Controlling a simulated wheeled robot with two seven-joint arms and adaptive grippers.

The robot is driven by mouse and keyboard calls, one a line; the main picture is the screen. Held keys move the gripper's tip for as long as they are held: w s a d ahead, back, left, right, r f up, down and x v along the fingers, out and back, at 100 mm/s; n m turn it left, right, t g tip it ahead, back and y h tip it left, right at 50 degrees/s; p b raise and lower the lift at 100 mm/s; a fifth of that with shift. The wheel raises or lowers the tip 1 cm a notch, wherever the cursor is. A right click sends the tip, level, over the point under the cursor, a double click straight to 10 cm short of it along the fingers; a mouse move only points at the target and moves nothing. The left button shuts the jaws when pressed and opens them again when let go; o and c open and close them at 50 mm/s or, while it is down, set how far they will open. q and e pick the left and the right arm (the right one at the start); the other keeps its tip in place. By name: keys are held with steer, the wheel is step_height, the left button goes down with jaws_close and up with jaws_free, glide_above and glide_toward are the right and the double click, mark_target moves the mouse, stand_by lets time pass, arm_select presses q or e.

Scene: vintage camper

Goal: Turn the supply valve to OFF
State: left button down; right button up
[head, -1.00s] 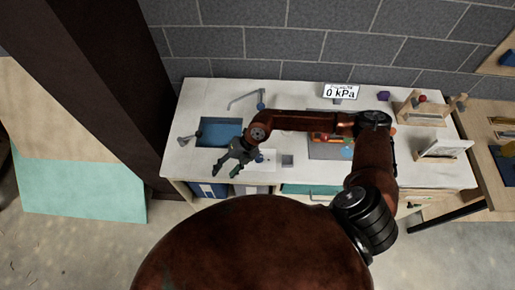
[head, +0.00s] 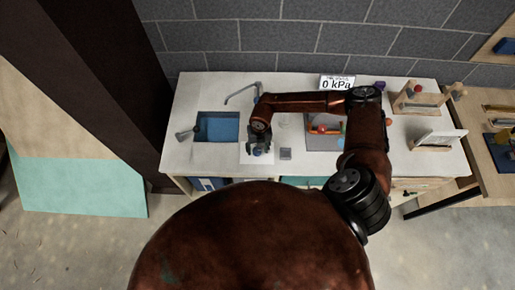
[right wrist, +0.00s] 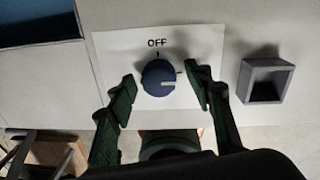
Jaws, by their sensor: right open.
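The supply valve is a round blue knob (right wrist: 158,78) on a white plate (right wrist: 105,50) marked OFF, in the right wrist view. A short tick lies under the word OFF, above the knob. A pale mark at the knob's right side seems to point right, away from the OFF tick. My right gripper (right wrist: 160,84) is open, with one dark finger on each side of the knob; gaps show, and contact cannot be told. In the head view my right gripper (head: 257,144) is over the white plate (head: 247,160) and mostly hides the knob. My left gripper is not in view.
A grey square box (right wrist: 265,80) stands right of the plate. A blue sink basin (head: 217,127) with a faucet (head: 242,93) lies left and behind. A display (head: 337,83) reads 0 kPa. A wooden rack (head: 418,103) stands at the right of the worktop.

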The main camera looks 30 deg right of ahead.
steer(key=shift+f, duration=0.1)
steer(key=c, duration=1.2)
steer(key=shift+o, duration=0.2)
